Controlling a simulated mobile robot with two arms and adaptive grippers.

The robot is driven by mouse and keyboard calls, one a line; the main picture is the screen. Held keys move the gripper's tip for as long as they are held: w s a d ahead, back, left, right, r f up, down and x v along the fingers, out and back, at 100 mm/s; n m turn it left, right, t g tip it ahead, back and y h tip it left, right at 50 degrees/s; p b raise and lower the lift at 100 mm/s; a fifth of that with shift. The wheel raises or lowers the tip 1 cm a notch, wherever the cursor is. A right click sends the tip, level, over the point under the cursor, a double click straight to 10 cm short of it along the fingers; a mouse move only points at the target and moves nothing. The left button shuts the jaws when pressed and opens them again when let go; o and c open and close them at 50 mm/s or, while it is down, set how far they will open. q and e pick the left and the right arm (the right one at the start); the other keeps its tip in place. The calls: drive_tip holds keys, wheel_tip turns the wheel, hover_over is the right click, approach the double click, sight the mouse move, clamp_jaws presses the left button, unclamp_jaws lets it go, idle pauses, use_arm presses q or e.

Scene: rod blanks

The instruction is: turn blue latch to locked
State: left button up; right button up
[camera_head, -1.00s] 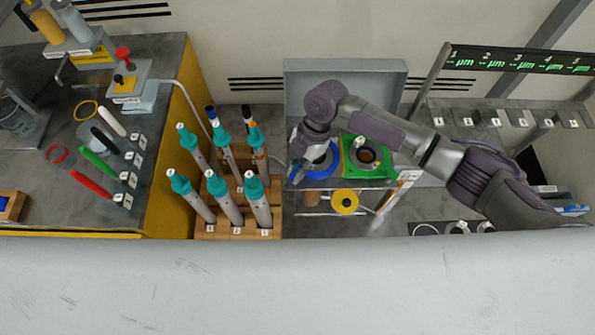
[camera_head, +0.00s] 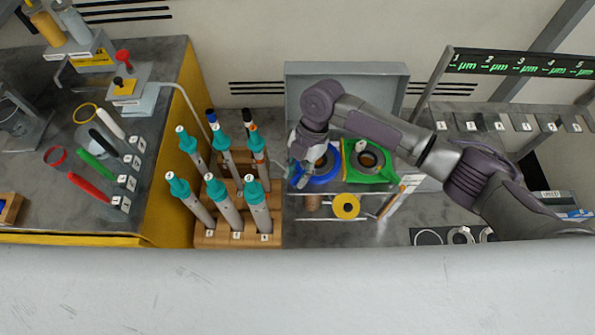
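My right gripper (camera_head: 298,178) comes down from the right arm at the left side of the blue latch. Its fingers are small and partly overlap the blue ring; I cannot tell whether they touch it or are open or shut. The blue latch's upper left part is hidden behind the gripper. My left gripper is not in view.
A wooden rack (camera_head: 210,240) with several teal-capped rods stands just left of the gripper. A yellow ring (camera_head: 346,206) lies in front of the latches. A display board (camera_head: 520,64) stands at the right, above a row of numbered holders.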

drive_tip(key=shift+r, duration=0.1)
drive_tip(key=v, duration=1.1)
drive_tip(key=shift+w+r, duration=0.15)
drive_tip(key=shift+r, duration=0.2)
drive_tip(key=shift+d, duration=0.15)
